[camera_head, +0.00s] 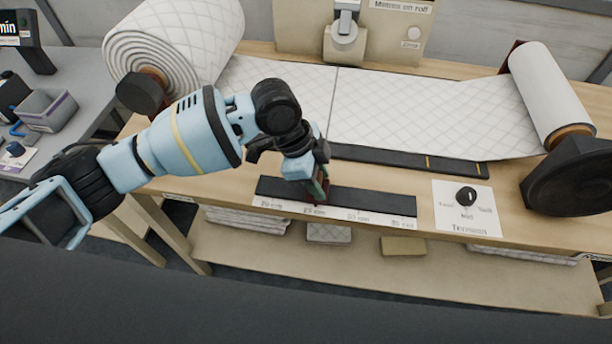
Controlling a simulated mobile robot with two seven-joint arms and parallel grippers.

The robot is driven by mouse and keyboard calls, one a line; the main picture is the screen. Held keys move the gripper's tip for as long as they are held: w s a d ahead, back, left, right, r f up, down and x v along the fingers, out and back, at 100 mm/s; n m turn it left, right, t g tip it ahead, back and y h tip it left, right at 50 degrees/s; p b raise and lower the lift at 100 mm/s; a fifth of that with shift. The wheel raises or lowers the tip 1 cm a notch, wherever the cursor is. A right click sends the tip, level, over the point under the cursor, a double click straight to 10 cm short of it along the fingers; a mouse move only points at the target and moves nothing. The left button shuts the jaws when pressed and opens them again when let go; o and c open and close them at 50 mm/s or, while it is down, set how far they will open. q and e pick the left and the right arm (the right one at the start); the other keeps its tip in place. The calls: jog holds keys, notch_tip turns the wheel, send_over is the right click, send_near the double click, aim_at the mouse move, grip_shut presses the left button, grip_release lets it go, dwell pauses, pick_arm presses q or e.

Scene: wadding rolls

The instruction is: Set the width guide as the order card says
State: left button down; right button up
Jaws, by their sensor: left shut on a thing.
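The width guide's dark track (365,203) lies along the front edge of the table, with a white scale strip marked from about 20 to 35 cm below it. My left gripper (317,183) is over the track, shut on the guide's small slider (319,192), which shows dark red and green between the fingers. The slider stands near the 25 cm mark; its exact setting is partly hidden by the gripper. My right gripper is not in view. I cannot make out an order card.
White quilted wadding runs from a big roll (165,45) at left to a smaller roll (548,95) at right. A tension knob (466,196) sits right of the track. A meter unit (384,30) stands behind. A grey bin (47,110) is on the left table.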

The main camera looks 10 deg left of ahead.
pick_arm(q)
jog(key=c, duration=0.8)
grip_release()
jog(key=shift+c, duration=0.2)
jog(key=v, duration=0.7)
jog(key=shift+a+r, duration=0.25)
jog(key=shift+r, duration=0.1)
jog(key=shift+f, duration=0.1)
